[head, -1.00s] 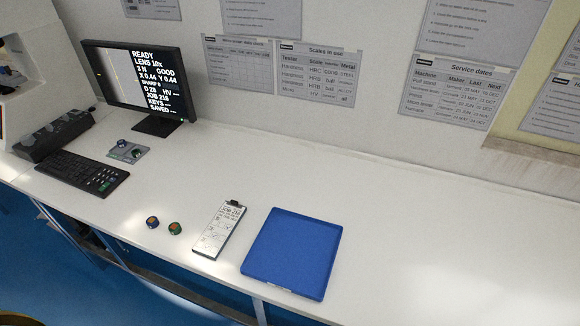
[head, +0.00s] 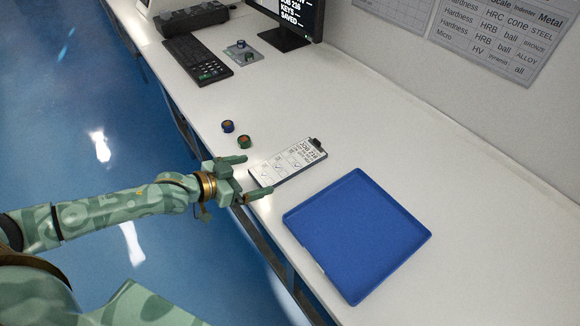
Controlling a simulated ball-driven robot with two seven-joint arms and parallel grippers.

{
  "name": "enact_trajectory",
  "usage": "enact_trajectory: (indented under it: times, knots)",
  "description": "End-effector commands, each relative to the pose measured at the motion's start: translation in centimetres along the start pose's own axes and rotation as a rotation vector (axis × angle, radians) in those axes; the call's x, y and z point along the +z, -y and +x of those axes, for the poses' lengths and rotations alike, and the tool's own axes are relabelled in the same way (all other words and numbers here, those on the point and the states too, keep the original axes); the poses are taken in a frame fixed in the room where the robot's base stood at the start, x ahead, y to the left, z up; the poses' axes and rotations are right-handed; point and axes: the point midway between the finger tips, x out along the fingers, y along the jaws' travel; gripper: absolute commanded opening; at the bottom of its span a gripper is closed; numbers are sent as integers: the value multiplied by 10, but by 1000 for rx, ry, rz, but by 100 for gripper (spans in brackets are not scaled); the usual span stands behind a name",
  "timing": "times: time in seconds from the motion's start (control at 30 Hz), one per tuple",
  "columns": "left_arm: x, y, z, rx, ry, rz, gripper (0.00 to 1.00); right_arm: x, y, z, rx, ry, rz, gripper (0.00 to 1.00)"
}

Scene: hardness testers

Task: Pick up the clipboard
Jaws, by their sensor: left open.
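The clipboard (head: 290,160) lies flat on the white bench, with its dark clip at the far right end and printed boxes with tick marks on its sheet. My left gripper (head: 254,176) is open at the clipboard's near left end, by the bench's front edge. One finger is on each side of that end. I cannot tell whether the fingers touch it. My right gripper is not in view.
A blue tray (head: 424,238) lies right of the clipboard. Two small round knobs (head: 228,126) and (head: 244,141) sit to its left. A keyboard (head: 197,60), a small control box (head: 241,53) and a monitor (head: 288,38) stand further back.

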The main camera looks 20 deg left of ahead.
Motion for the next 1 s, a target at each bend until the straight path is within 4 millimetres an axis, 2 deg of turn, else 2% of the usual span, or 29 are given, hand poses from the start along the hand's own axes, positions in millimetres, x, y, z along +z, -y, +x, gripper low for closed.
enact_trajectory:
  times: [0.03,0.27,0.43,0.53,0.63,0.83,0.87,1.0]
  knots:
    - [4,0,12,0,0,-1,100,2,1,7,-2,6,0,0]
    - [2,1,32,-1,0,1,100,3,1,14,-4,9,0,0]
    - [8,8,60,-1,2,1,100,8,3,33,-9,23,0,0]
    - [6,8,74,-1,1,0,100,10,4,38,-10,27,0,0]
    - [4,8,80,-1,1,1,100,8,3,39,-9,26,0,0]
    - [2,8,80,-2,1,2,100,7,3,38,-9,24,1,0]
    - [2,8,80,-2,1,2,94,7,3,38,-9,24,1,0]
    - [2,8,80,-2,1,2,56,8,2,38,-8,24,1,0]
